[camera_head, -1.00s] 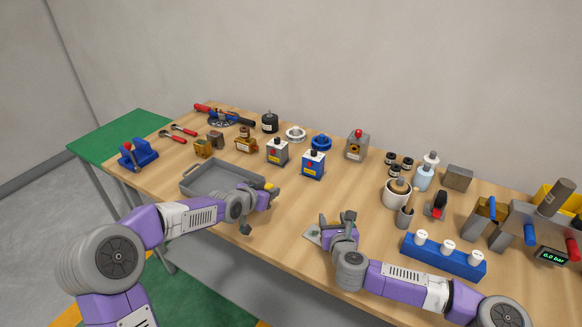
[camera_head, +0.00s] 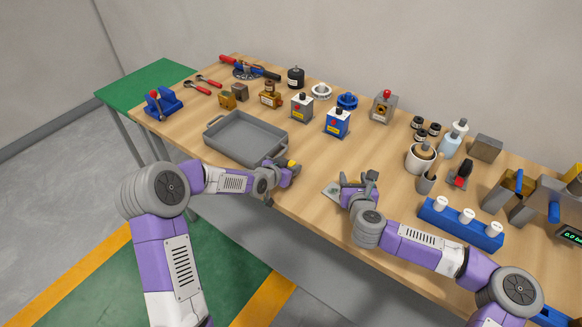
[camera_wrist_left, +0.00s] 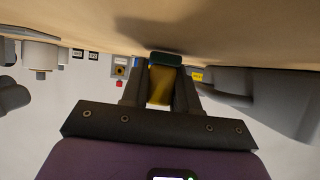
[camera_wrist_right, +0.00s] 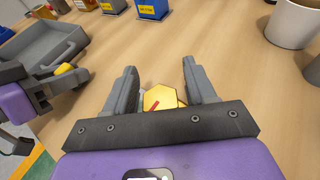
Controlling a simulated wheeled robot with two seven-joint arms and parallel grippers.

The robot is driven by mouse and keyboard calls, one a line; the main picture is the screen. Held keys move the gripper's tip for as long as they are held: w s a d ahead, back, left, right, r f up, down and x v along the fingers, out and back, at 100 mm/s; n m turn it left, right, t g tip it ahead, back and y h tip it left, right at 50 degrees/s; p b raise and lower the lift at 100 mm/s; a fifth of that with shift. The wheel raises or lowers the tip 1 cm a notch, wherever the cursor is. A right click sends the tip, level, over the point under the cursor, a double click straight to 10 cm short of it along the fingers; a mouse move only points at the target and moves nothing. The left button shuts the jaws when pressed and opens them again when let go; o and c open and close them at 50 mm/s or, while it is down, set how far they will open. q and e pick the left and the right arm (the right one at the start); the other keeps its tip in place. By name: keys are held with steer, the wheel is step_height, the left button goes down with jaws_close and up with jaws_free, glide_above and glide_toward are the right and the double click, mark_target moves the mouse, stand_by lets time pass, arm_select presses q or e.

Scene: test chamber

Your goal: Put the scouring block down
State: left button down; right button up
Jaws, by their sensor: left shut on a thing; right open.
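The scouring block (camera_wrist_left: 160,82), yellow with a dark green layer, is clamped between the fingers of my left gripper (camera_wrist_left: 160,90). In the left wrist view its green side faces the wooden table top; I cannot tell whether it touches. In the head view my left gripper (camera_head: 290,168) is just in front of the grey tray's right corner, near the table's front edge, and the block's yellow end (camera_head: 292,163) shows. My right gripper (camera_head: 360,180) is open over the table further right. A yellow six-sided piece with a red mark (camera_wrist_right: 160,98) shows between its fingers, not visibly gripped.
The grey tray (camera_head: 212,150) stands left of my left gripper. A small grey plate (camera_head: 331,191) lies beside my right gripper. A blue rack with white knobs (camera_head: 460,226) and a white cup (camera_head: 420,160) are further right. Bare wood lies between the grippers.

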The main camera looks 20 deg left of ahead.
arm_select(q)
steer(key=shift+f, duration=0.2)
steer(key=c, duration=0.8)
jaws_free()
steer(key=shift+c, duration=0.2)
steer(key=v, duration=1.2)
steer(key=shift+w+d+r, duration=0.1)
steer(key=shift+d+r, duration=0.2)
steer(key=shift+r, duration=0.1)
